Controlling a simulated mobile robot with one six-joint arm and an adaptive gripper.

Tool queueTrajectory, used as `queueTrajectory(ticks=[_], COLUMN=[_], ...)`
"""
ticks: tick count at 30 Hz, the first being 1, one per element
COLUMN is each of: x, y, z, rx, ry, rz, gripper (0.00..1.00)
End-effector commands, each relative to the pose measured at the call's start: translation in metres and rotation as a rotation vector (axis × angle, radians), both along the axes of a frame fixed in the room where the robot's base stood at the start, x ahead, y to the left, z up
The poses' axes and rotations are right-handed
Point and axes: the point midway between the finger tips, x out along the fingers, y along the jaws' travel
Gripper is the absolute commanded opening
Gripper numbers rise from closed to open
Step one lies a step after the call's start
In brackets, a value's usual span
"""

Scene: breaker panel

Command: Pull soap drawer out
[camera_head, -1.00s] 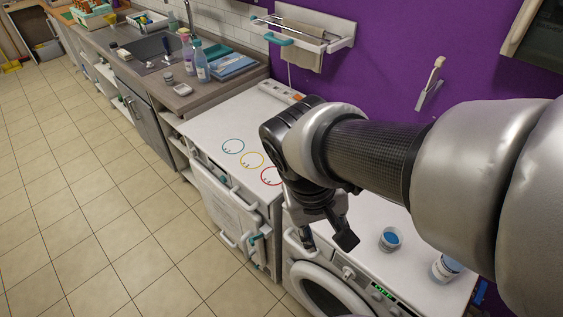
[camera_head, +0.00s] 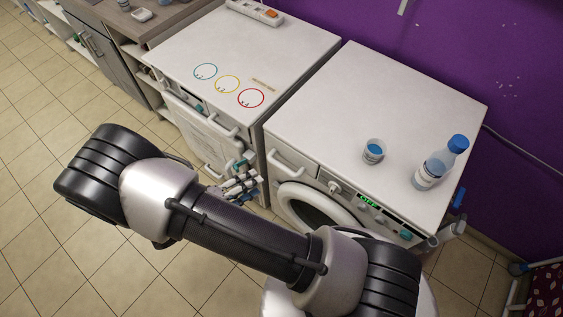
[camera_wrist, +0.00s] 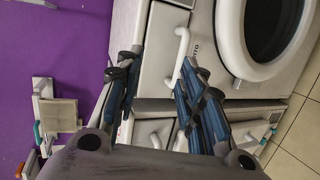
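The washing machine (camera_head: 375,120) stands at the right in the head view. Its soap drawer (camera_head: 287,150) is at the upper left of the front, looks shut, and has a white bar handle (camera_head: 291,163). In the turned wrist view the handle (camera_wrist: 178,57) shows beyond my fingertips, closer to the right finger, beside the round door (camera_wrist: 232,35). My gripper (camera_head: 247,182) is in front of the machines, left of and lower in the picture than the handle. The wrist view shows my gripper (camera_wrist: 156,68) open, its blue-padded fingers apart with nothing between them; they look short of the handle.
A blue-filled cup (camera_head: 373,152) and a bottle (camera_head: 428,174) stand on the washer. Tiled floor is open in front.

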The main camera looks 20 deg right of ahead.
Motion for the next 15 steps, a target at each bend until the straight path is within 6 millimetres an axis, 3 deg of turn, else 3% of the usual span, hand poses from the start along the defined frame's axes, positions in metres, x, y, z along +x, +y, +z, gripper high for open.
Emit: queueTrajectory(ticks=[1, 6, 15], x=[-0.004, -0.011, -0.006], y=[0.004, 0.012, 0.004], z=[-0.021, -0.063, -0.081], rx=[-0.034, -0.087, -0.102], ry=[-0.015, -0.078, -0.106], rz=[0.049, 0.170, 0.219], gripper=[0.36, 0.36, 0.36])
